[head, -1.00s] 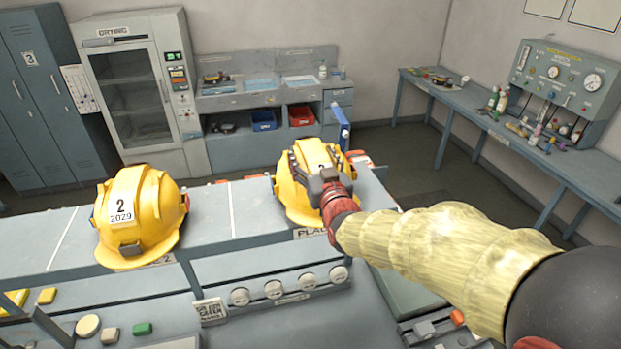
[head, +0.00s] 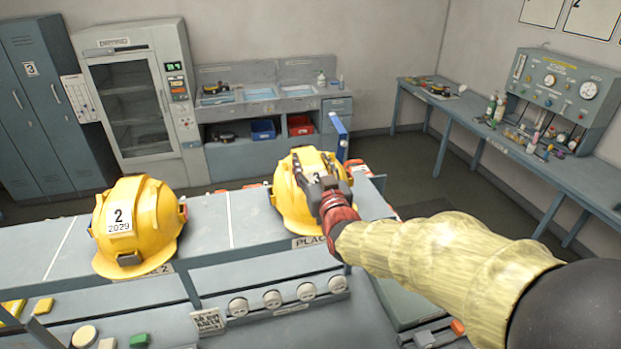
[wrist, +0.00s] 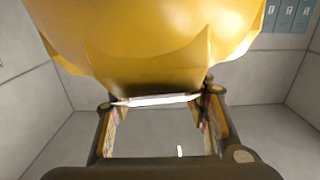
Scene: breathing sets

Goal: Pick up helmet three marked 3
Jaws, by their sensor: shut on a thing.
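A yellow helmet (head: 287,208) sits on the grey bench at the plate beginning "PLAC". Its front label is mostly covered by my gripper; a part of a 3 seems to show. My gripper (head: 311,168) reaches in from the right and is shut on this helmet, with its dark fingers on the front and upper shell. In the wrist view the yellow helmet (wrist: 150,40) fills the top, with a white edge between my fingers (wrist: 157,104). The helmet appears upright, and I cannot see a gap under it.
A second yellow helmet (head: 140,225), marked 2 and 2029, stands to the left on the bench (head: 208,215). A panel with round knobs (head: 272,299) and buttons lies in front. A blue upright piece (head: 340,137) stands just behind the held helmet. Drying cabinet (head: 130,95) and sink are farther back.

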